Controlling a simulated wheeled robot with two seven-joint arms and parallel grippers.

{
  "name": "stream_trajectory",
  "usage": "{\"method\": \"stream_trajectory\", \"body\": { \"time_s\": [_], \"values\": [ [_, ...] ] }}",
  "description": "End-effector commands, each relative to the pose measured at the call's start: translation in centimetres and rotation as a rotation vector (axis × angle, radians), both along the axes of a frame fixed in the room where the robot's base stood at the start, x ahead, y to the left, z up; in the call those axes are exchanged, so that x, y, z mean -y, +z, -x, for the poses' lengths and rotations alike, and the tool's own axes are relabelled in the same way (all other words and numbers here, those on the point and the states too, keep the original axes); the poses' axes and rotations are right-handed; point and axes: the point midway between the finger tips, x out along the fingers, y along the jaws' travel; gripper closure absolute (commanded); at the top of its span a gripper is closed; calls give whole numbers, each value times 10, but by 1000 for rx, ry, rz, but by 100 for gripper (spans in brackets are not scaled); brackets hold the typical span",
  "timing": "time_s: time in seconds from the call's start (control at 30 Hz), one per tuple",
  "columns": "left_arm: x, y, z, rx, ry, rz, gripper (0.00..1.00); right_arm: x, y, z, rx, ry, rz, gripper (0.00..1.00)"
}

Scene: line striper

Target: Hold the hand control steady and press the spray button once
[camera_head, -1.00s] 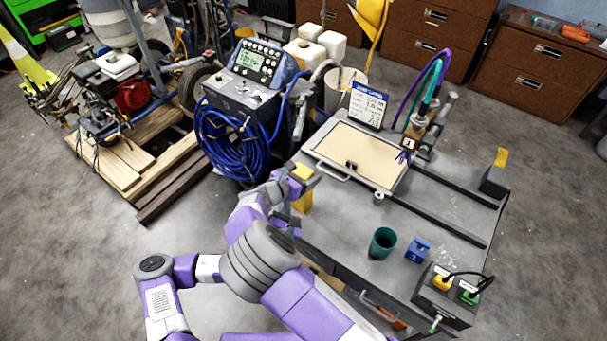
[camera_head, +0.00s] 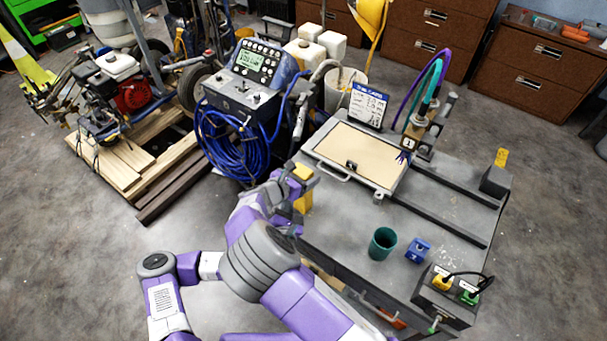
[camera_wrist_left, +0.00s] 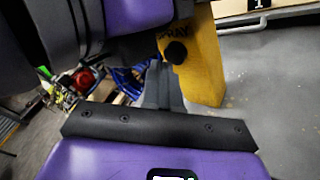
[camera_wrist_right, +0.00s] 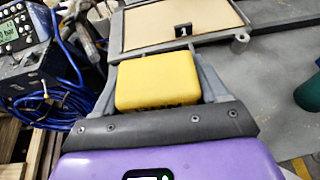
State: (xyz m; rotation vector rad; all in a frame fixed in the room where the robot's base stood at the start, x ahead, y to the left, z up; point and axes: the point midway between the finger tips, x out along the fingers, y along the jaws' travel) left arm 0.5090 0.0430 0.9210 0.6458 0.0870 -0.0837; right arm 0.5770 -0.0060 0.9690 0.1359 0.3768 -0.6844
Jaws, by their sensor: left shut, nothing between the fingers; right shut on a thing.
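The yellow hand control (camera_head: 303,202) is upright beside the left edge of the grey cart. My right gripper (camera_head: 300,181) is shut on it; in the right wrist view its yellow top (camera_wrist_right: 157,80) sits between the two fingers. In the left wrist view the control's side (camera_wrist_left: 204,62) carries a round black spray button (camera_wrist_left: 176,52) under the word SPRAY. My left gripper (camera_wrist_left: 160,72) is shut and empty, its fingertips close to the button, below and left of it in that view. I cannot tell whether they touch. In the head view the left gripper is largely hidden by my right arm.
The grey cart (camera_head: 340,228) holds a framed tan board (camera_head: 352,152), a green cup (camera_head: 382,243), a small blue block (camera_head: 418,250) and a dark connector box (camera_head: 443,302). The line striper's control panel (camera_head: 243,82) and coiled blue hose (camera_head: 232,143) stand behind my grippers.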

Motion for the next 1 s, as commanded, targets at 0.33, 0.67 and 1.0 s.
{"method": "stream_trajectory", "body": {
  "time_s": [0.33,0.67,1.0],
  "values": [
    [3,0,-3,1,-1,0,100,0,0,0,1,0,1,64],
    [5,0,-6,1,0,1,100,0,0,0,1,0,1,64],
    [-3,0,4,-1,0,0,100,0,0,0,0,0,0,64]
  ]
}}
